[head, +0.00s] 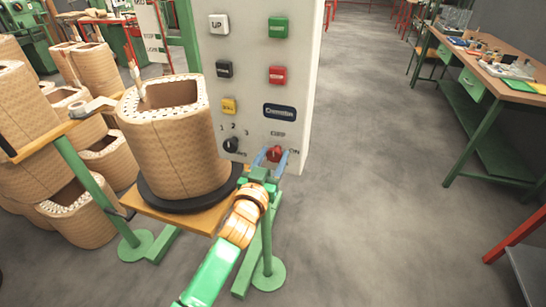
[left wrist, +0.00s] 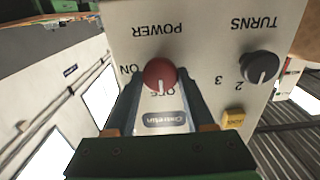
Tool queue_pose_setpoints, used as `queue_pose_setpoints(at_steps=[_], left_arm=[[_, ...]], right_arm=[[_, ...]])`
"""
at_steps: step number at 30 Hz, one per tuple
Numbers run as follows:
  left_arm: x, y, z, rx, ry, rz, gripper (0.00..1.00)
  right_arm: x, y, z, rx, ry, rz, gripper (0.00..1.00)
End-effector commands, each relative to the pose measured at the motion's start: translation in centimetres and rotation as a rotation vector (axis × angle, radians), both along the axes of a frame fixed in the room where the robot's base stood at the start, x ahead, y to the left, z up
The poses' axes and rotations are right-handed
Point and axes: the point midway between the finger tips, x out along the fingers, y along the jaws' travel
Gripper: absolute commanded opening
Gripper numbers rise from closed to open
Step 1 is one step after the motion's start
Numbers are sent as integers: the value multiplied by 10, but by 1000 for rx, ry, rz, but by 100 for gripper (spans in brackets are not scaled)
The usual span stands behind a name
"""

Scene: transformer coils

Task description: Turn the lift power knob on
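The red power knob (head: 275,153) is at the lower right of the grey control panel (head: 299,100), with "ON" lettering to its right. It also shows in the left wrist view (left wrist: 160,72), upside down, with a white mark pointing toward the partly hidden "OFF" lettering. My left gripper (head: 270,160) is in front of the knob, its two blue fingers spread on either side of it. In the left wrist view, the fingers (left wrist: 160,88) flank the knob with small gaps showing; contact cannot be made out. My right gripper is not in view.
A black turns knob (head: 231,145) is left of the power knob. Push buttons, including a yellow one (head: 229,106) and a red one (head: 277,75), sit above. A large wound coil (head: 175,140) stands left of the panel. A workbench (head: 500,75) is at right, with open floor between.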

Motion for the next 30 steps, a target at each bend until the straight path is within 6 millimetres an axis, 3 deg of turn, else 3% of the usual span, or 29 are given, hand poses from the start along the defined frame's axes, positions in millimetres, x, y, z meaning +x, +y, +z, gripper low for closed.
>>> queue_pose_setpoints(at_steps=[1,5,17,30], left_arm=[[0,0,0,0,0,-1,36],[0,0,0,0,0,-1,0],[0,0,0,82,-25,0,0],[-1,-2,-1,445,-142,-1,0]], right_arm=[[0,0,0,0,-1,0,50],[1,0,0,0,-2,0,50],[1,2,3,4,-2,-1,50],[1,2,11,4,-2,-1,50]])
